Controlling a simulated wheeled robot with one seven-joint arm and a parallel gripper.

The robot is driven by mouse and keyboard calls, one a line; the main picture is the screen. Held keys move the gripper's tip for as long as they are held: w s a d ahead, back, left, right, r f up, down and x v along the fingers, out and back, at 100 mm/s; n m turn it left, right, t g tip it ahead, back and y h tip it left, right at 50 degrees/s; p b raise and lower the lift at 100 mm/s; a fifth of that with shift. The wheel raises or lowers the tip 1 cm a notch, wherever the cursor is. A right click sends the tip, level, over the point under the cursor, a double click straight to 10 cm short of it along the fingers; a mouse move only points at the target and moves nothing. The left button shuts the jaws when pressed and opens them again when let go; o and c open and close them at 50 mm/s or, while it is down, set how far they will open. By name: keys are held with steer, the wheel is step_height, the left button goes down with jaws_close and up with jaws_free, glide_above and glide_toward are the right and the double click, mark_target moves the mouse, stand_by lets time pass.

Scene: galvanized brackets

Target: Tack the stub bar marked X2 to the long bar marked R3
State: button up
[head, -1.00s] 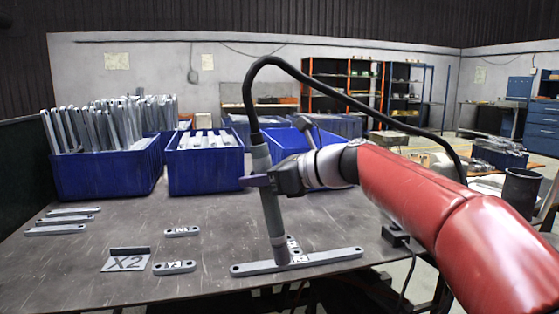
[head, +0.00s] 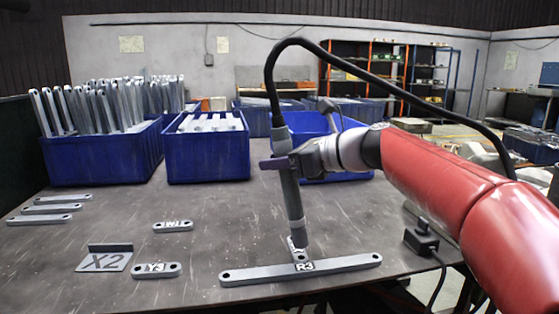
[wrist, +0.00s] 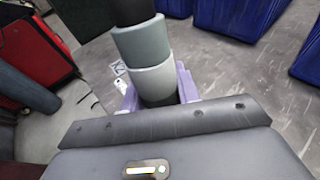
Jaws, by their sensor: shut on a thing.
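The long bar marked R3 (head: 340,264) lies flat across the front of the table. A short stub bar (head: 292,242) lies behind its middle, its near end at the long bar; its marking is mostly hidden, and I cannot read it. My gripper (head: 275,163) is shut on a grey welding torch (head: 290,200), held nearly upright. The torch's lower end is over the stub near the joint; I cannot tell whether it touches. In the wrist view the torch (wrist: 150,75) stands between the purple fingers.
Stub bars marked Y3 (head: 157,270) and another (head: 173,226) lie left of the long bar. Several plain bars (head: 50,208) lie at the far left. Blue bins (head: 208,155) line the back. A black cable (head: 380,82) loops from the torch over my arm.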

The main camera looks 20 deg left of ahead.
step_height(320, 180, down, 3)
steer(key=shift+r+b, duration=0.15)
steer(key=shift+b, duration=0.8)
steer(key=shift+d, duration=0.1)
steer(key=shift+f, duration=0.35)
stand_by(1.4)
step_height(320, 180, up, 5)
steer(key=p, duration=0.6)
steer(key=shift+r, duration=0.2)
steer(key=shift+f, duration=0.1)
stand_by(0.5)
